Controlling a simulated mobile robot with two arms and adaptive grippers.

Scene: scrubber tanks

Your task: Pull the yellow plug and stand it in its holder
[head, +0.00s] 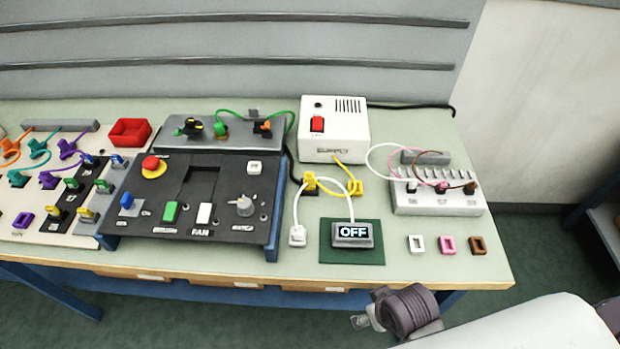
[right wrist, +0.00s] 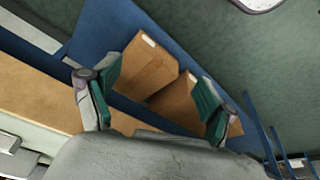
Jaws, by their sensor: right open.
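A yellow plug (head: 310,182) sits in a small black base on the bench, in front of the white supply box. A yellow open holder (head: 356,187) lies just to its right. A yellow cable runs from the supply box down toward these two; its exact path is too small to tell. My right gripper (head: 362,318) shows at the bottom of the head view, in front of the bench edge and well away from the plug. In the right wrist view, its two green-padded fingers (right wrist: 155,98) are spread with nothing between them. My left gripper is not in view.
The white supply box (head: 333,140) stands behind the plug. A white cable loops close to it toward a meter reading OFF (head: 352,234) on a green mat. A black control panel (head: 195,200) is left, a white terminal block (head: 437,204) right. Wooden drawers (right wrist: 148,68) sit under the bench.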

